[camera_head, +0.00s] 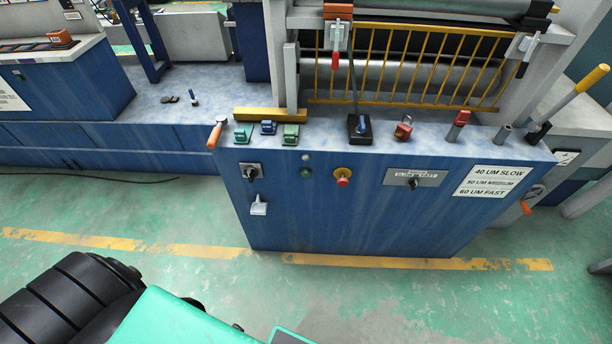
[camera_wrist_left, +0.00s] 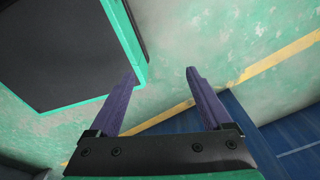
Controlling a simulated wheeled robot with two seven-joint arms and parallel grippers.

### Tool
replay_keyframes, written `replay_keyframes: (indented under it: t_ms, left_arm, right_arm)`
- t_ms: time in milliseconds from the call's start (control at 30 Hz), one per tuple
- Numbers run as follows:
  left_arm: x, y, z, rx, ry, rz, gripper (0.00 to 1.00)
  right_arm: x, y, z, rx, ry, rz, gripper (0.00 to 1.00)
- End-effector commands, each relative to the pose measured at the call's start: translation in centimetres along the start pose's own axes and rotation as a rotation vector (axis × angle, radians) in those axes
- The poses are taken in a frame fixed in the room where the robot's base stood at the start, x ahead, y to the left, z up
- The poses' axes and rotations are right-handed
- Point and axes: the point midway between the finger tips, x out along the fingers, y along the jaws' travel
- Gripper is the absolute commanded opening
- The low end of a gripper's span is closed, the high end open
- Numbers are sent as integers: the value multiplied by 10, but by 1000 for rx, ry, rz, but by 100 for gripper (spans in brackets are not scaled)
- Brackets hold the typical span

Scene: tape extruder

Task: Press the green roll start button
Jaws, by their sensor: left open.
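A small round green button (camera_head: 306,172) sits on the front face of the blue machine cabinet (camera_head: 330,215), below a small pale button or lamp (camera_head: 305,157). A red button on a yellow ring (camera_head: 343,177) is to its right, and a black rotary switch (camera_head: 251,173) is to its left. My left gripper (camera_wrist_left: 160,74) shows in the left wrist view with its two purple fingers apart and nothing between them. It is over the green floor, with a blue surface at the lower right. Neither gripper shows in the head view.
Green boxes (camera_head: 290,133), a black-based lever (camera_head: 359,128) and a red padlock-like piece (camera_head: 403,128) stand on the cabinet's top. A yellow guard (camera_head: 410,65) rises behind. A yellow floor stripe (camera_head: 380,261) runs before the cabinet; the floor there is clear.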

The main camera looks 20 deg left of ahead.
Motion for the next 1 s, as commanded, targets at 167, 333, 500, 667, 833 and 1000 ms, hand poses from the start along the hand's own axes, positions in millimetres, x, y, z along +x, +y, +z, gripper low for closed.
replay_keyframes:
  t_ms: [167,333,500,667,833,1000]
  left_arm:
    - [0,0,0,0,0,0,10]
    - [0,0,0,0,0,0,0]
    - [0,0,0,0,-1,0,0]
    - [0,0,1,0,-1,0,0]
    - [0,0,1,0,-1,0,0]
    - [0,0,1,0,-2,0,0]
  right_arm:
    - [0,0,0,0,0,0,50]
    - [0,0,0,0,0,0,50]
    - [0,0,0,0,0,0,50]
    - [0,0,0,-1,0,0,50]
    - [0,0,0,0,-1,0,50]
    - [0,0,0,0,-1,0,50]
